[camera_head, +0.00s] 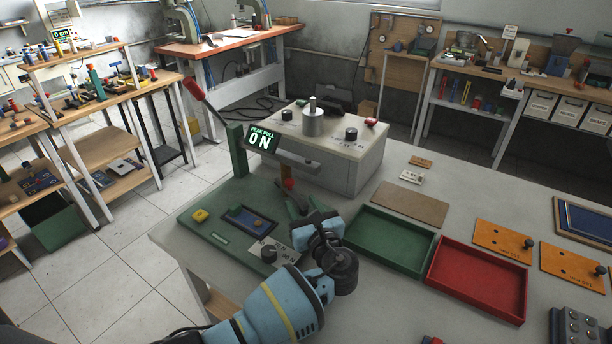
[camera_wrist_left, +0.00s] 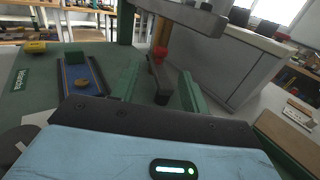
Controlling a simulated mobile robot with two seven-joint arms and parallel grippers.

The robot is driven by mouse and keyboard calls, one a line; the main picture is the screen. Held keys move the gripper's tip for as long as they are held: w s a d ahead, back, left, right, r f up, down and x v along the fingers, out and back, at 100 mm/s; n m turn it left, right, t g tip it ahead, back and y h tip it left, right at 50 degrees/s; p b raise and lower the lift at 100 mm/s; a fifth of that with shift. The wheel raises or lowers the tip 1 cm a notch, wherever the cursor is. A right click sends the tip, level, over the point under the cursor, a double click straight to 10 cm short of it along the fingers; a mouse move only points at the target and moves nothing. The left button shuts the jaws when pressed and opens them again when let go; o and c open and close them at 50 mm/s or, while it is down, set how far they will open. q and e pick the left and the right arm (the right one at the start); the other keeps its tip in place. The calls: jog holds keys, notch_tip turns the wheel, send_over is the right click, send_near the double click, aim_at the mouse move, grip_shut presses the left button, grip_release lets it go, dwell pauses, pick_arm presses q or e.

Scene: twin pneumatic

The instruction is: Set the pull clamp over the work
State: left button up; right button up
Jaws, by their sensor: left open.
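A green fixture plate (camera_head: 215,243) lies at the table's left end. A dark grey bar with a red knob, which looks like the pull clamp (camera_wrist_left: 160,84), stands right of the holder. My left gripper (camera_head: 297,203) is open, its green fingers (camera_wrist_left: 160,85) on either side of the bar, with gaps visible. Contact cannot be told. My right gripper is out of view.
A green post (camera_head: 237,150) with a red-handled lever, a grey arm (camera_head: 297,161) and a display reading 0 N rises behind. A grey console (camera_head: 340,153) stands beyond. Green (camera_head: 388,238) and red (camera_head: 478,283) trays lie to the right. A yellow block (camera_head: 200,215) sits on the plate.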

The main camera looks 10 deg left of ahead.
aim_at(291, 184)
pick_arm(q)
jog(key=shift+w+d, duration=0.1)
jog(key=shift+w, duration=0.25)
jog(key=shift+s+r, duration=0.1)
jog(key=shift+s, duration=0.1)
jog(key=shift+w+a, duration=0.15)
jog(key=shift+a, duration=0.15)
jog(key=x, duration=0.7)
jog(key=shift+w, duration=0.2)
grip_shut()
